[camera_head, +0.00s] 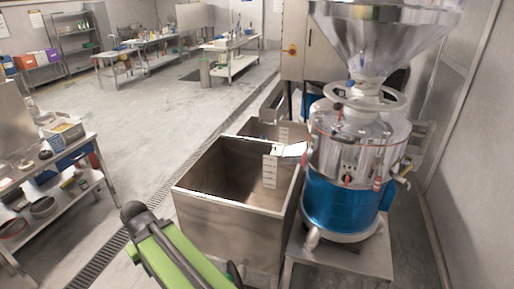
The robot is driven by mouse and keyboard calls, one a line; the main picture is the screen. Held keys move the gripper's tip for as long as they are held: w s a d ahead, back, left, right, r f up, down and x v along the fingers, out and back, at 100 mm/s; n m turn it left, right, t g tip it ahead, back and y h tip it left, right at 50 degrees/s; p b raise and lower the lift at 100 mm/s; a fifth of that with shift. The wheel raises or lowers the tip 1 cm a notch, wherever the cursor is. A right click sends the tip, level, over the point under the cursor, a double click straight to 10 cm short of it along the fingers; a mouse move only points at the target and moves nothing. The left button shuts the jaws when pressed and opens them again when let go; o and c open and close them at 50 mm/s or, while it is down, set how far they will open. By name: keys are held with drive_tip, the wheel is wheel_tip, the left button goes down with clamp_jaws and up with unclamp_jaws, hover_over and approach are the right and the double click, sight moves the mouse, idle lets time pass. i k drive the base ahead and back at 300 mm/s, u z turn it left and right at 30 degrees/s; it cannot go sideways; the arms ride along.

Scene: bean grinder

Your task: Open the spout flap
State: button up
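The bean grinder (345,205) stands at the right, with a silver drum, a blue lower band and a large metal hopper (378,38) on top. Its spout (291,150) sticks out from the left side of the drum, over the right rim of a metal bin. The flap is too small to make out apart from the spout, so I cannot tell its position. My green and black arm (178,252) enters at the bottom, left of the grinder and in front of the bin. No gripper fingers can be made out. The arm is apart from the spout.
The open metal bin (190,187) stands beside the grinder, with a second bin (256,127) behind it. The grinder rests on a metal stand (345,262) near the right wall. A cluttered workbench (60,170) is at the left. The floor between is clear.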

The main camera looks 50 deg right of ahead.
sight(277, 150)
drive_tip(key=u, duration=2.35)
drive_tip(key=k, duration=1.05)
drive_tip(key=z, duration=1.7)
drive_tip(key=i, duration=1.05)
drive_tip(key=u, duration=0.1)
